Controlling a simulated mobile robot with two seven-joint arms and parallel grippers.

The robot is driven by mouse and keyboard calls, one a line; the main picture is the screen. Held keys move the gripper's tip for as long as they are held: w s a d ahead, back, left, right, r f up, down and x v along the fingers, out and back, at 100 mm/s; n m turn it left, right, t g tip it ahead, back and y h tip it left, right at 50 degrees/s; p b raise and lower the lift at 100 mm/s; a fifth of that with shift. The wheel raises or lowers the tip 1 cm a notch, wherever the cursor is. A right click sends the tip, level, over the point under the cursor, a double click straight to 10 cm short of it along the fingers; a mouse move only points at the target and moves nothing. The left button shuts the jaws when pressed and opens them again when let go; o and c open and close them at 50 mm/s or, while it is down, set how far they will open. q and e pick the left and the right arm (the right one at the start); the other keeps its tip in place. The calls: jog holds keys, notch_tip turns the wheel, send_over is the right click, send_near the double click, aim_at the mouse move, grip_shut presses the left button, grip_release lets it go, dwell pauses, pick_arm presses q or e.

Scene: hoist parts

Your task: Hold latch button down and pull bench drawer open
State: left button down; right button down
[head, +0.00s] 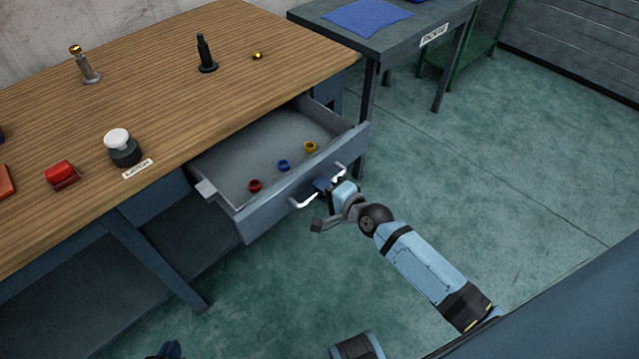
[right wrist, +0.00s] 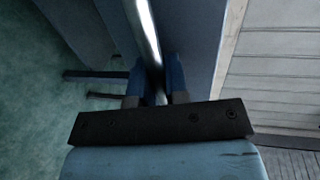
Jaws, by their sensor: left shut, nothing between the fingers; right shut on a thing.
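The bench drawer (head: 262,219) stands pulled out from under the wooden bench top, its inside in view. My right gripper (head: 324,187) is shut on the drawer handle (head: 303,203) at the drawer's front. In the right wrist view, the metal handle bar (right wrist: 147,35) runs between the two blue fingers (right wrist: 156,88). The latch button (head: 117,138) has a white cap on a dark round base, on the bench top above a label (head: 137,168). Nothing touches the button. My left gripper (head: 168,350) shows only in part at the bottom edge, away from the button, shut and empty.
Red (head: 255,185), blue (head: 284,165) and yellow (head: 310,147) rings lie in the drawer. A red part (head: 62,174) lies left of the button. A metal post (head: 86,66) and a black post (head: 206,54) stand farther back.

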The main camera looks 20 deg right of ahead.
jog(key=c, duration=1.1)
grip_release()
pick_arm(q)
jog(key=shift+w+r, duration=0.1)
jog(key=shift+r, duration=0.15)
jog(key=shift+r+p, duration=0.15)
jog(key=shift+p, duration=0.4)
pick_arm(e)
jog(key=v, duration=1.3)
jog(key=shift+s+d, duration=0.1)
jog(key=shift+s, duration=0.25)
